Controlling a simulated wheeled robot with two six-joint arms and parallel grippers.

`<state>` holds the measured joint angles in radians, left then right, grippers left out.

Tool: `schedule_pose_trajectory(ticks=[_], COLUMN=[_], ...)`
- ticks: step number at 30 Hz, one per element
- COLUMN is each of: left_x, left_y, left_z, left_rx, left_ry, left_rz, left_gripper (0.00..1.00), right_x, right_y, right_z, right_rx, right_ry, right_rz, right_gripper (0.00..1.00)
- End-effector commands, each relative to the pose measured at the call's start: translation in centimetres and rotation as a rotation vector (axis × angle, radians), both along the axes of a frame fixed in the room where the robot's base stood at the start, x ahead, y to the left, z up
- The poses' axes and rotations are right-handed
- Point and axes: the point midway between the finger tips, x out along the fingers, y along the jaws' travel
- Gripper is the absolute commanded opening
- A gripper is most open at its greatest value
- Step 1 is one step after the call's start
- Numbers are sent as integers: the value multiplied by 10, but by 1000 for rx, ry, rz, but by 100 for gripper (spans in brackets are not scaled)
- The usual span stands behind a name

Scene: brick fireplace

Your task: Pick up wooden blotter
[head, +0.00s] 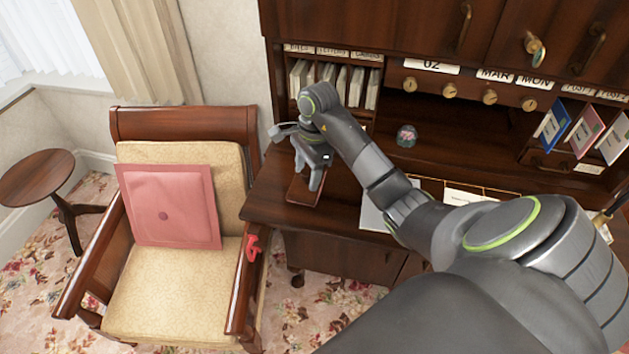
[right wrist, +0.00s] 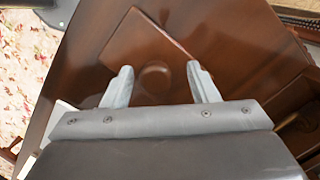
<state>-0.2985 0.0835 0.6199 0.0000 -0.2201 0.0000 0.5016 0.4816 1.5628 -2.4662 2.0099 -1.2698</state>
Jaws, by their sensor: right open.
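The wooden blotter (head: 303,194) lies at the left end of the brown desk, partly hidden by my right gripper. In the right wrist view the blotter (right wrist: 145,45) is a flat brown board with a round knob (right wrist: 155,71) on it. My right gripper (head: 311,178) points down over the blotter. In the right wrist view its two fingers (right wrist: 159,72) are open, one on each side of the knob as seen there. Whether the fingers touch anything cannot be told. My left gripper is not in view.
The desk (head: 262,201) has shelves with papers (head: 356,88) behind the arm. A small glass globe (head: 407,135) and white paper (head: 374,212) are to the right. A wooden armchair (head: 180,123) with a pink cushion (head: 168,205) stands close on the left. A round side table (head: 36,176) is farther left.

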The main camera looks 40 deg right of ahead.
Motion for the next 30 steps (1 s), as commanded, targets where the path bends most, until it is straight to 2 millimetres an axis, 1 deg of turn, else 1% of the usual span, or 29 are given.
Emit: schedule_pose_trajectory(ticks=[4,7,8,12,19,26,29,30], left_x=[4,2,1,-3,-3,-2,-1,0], left_y=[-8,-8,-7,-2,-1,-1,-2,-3], left_z=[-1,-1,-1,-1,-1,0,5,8], left_rx=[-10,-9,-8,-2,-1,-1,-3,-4], left_ry=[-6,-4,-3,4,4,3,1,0], left_rz=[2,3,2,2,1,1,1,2], left_gripper=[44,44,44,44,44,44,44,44], right_x=[0,0,0,0,0,0,0,1], right_y=[2,2,2,2,1,1,-3,-6], right_z=[-2,-2,-2,-1,-1,0,7,12], right_rx=[-1,-1,-1,-1,-1,-1,-2,-3], right_ry=[0,0,0,0,0,-1,-1,-2], right_rz=[1,1,1,1,1,0,-2,-4], right_gripper=[54,54,51,33,3,1,1,1])
